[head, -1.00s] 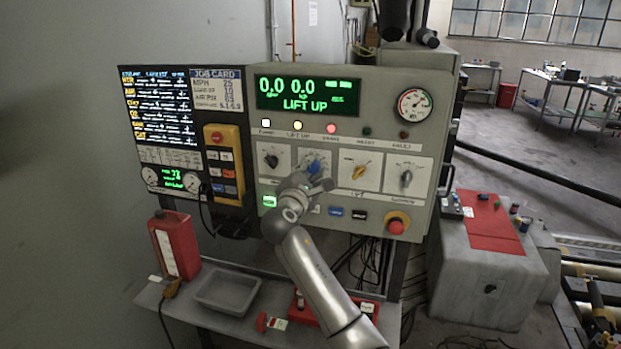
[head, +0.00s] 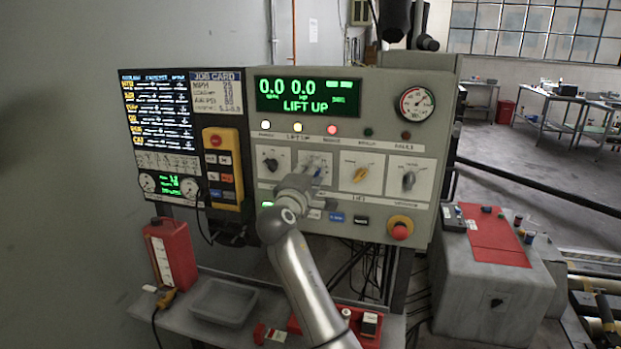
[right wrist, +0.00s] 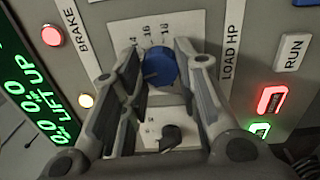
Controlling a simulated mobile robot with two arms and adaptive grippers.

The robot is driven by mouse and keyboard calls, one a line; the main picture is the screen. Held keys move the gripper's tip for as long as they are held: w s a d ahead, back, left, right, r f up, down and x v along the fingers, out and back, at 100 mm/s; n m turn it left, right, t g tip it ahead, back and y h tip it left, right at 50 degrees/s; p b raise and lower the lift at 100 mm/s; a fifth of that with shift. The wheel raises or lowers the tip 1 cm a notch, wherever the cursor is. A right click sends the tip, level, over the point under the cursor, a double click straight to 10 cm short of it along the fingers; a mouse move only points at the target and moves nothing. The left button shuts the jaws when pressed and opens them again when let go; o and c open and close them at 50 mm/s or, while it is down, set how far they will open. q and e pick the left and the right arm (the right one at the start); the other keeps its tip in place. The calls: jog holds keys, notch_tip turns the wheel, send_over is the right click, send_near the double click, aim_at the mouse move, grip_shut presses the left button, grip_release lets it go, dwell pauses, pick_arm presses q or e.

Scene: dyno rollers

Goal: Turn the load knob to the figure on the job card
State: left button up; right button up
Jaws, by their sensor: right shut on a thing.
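The blue load knob (right wrist: 159,66) sits on a white dial plate beside the LOAD HP label (right wrist: 231,50) in the right wrist view. Dial figures, including 14, 16 and 18, show around it; its pointer is hidden. My right gripper (right wrist: 160,58) is shut on the knob, one finger on each side. In the head view my right gripper (head: 308,182) covers most of the knob, with only a little blue showing. The job card (head: 217,96) is left of the display; its figures are too blurred to read. My left gripper is not in view.
The green display (head: 308,96) reads 0.0, 0.0 and LIFT UP. A red stop button (head: 400,230) is below right. A grey tray (head: 224,302) stands on the shelf.

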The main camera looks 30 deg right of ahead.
jog(key=shift+f, duration=0.1)
dwell(0.3)
jog(key=o, duration=1)
jog(key=shift+o, duration=0.2)
jog(key=v, duration=1.2)
